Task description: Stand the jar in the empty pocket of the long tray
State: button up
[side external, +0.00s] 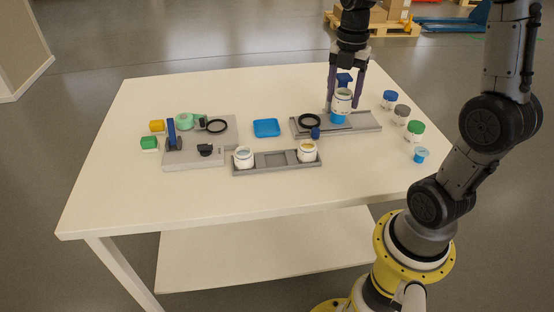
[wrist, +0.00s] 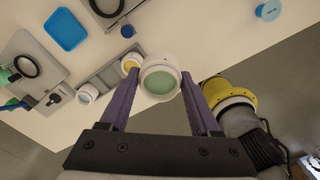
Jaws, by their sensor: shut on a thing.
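A white jar (side external: 342,104) with a pale greenish top is held between the purple fingers of my gripper (side external: 344,98), over the grey station at the back right. In the wrist view the jar (wrist: 160,84) is upright between the fingertips. A blue round part (side external: 338,118) shows just under the jar; I cannot tell whether they touch. The long grey tray (side external: 277,170) lies nearer the front, with a white jar (side external: 244,157) at its left end and a yellow-topped jar (side external: 307,151) at its right end. Its middle pocket (side external: 276,160) is empty.
The grey station (side external: 366,122) carries a black ring (side external: 309,121). A blue dish (side external: 266,127) lies left of it. Another grey station (side external: 190,157) with parts is at left. Blue, grey and green-lidded jars (side external: 402,111) stand at right, near a small blue item (side external: 420,154).

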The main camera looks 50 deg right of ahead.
jog(key=shift+m, duration=0.4)
jog(key=shift+s+a+f+m, duration=0.2)
jog(key=shift+f+m, duration=0.05)
jog(key=shift+m, duration=0.05)
jog(key=s+a+f, duration=0.1)
jog(key=s+a, duration=0.1)
jog(key=a, duration=0.9)
jog(key=n, duration=0.1)
send_over(275, 161)
jog(key=f, duration=0.9)
jog(key=shift+s+f, duration=0.3)
jog(key=shift+s, duration=0.05)
jog(key=shift+w+f, duration=0.15)
jog(key=shift+f, duration=0.75)
jog(key=shift+w+f, duration=0.1)
jog(key=shift+f, duration=0.75)
jog(key=shift+f, duration=0.1)
